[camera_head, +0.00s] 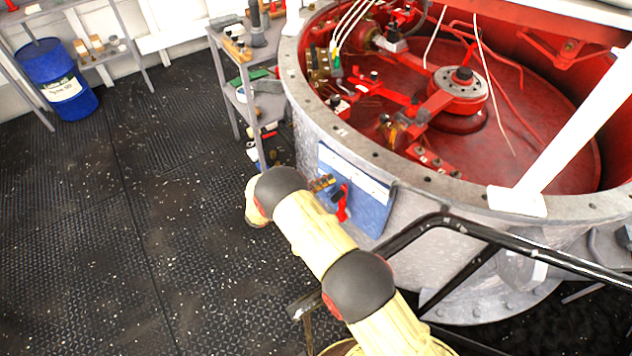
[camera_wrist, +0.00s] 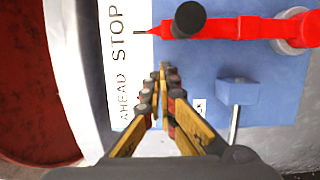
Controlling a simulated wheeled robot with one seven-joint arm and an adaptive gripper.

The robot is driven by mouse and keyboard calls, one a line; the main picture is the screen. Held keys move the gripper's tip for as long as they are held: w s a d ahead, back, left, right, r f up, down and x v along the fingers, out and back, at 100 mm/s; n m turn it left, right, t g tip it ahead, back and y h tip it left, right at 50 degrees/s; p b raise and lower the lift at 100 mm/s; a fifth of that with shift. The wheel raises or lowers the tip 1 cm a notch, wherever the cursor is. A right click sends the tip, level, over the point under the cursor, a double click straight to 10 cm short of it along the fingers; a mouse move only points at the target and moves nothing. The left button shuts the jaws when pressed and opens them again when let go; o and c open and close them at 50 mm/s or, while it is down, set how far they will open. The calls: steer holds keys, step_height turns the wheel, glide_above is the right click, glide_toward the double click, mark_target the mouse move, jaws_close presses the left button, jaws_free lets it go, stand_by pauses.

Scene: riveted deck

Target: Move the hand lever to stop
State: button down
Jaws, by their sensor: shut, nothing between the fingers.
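The hand lever (camera_wrist: 235,27) is red with a black knob (camera_wrist: 188,18) and lies across a blue panel (camera_wrist: 270,70) in the wrist view. Its thin pointer tip lies beside the word STOP on the white label strip (camera_wrist: 118,90); AHEAD is printed below STOP. In the head view the red lever (camera_head: 342,204) shows on the blue panel (camera_head: 371,212) on the drum's side. My gripper (camera_wrist: 163,68) is shut and empty, its tips just below the knob in the wrist view. I cannot tell if they touch it. It also shows in the head view (camera_head: 327,183), left of the lever.
A blue block (camera_wrist: 237,91) with a metal rod sits on the panel. The large grey drum (camera_head: 310,140) has red machinery inside. A black handrail (camera_head: 445,219) runs right of my arm. A shelf (camera_head: 228,60) stands behind. The dark floor (camera_head: 130,210) at left is clear.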

steer(key=shift+s+d, duration=0.65)
steer(key=shift+d, duration=0.1)
steer(key=shift+s+d, duration=0.4)
steer(key=shift+d, duration=0.05)
steer(key=v, duration=1.2)
steer(key=shift+w+a, duration=0.1)
steer(key=shift+a, duration=0.05)
